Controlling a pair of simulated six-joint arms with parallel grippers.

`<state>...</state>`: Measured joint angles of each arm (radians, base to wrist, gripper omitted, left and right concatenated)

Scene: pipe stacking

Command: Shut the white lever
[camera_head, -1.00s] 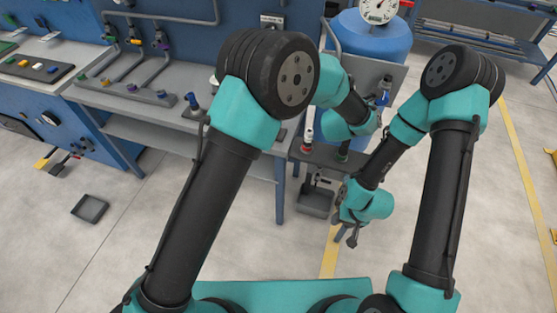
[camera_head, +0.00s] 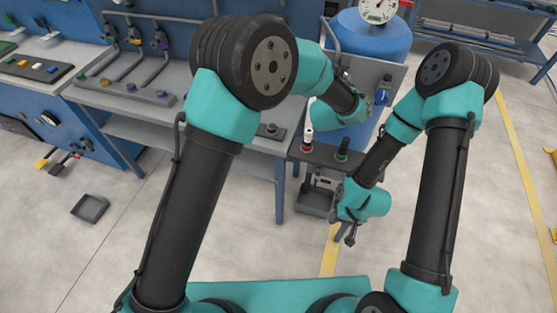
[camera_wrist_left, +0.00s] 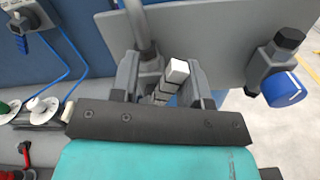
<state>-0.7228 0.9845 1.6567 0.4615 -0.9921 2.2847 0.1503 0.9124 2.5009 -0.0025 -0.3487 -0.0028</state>
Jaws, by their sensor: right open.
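The white lever (camera_wrist_left: 178,70), a light bar with dark bands, shows between the two fingers of my left gripper (camera_wrist_left: 158,84) in the left wrist view. The fingers stand apart on either side of it, and I cannot tell whether either touches it. In the head view my left forearm reaches to the grey panel before the blue tank, and the left fingers and lever cannot be made out there. My right gripper (camera_head: 350,237) hangs low over the floor, open and away from the lever.
A blue-handled valve (camera_wrist_left: 283,88) sits right of the lever on the grey panel (camera_wrist_left: 222,35). It also shows in the head view (camera_head: 382,96). The blue tank (camera_head: 372,45) carries a gauge (camera_head: 378,10). A white knob (camera_head: 307,139) and a green knob (camera_head: 343,150) stand below the panel.

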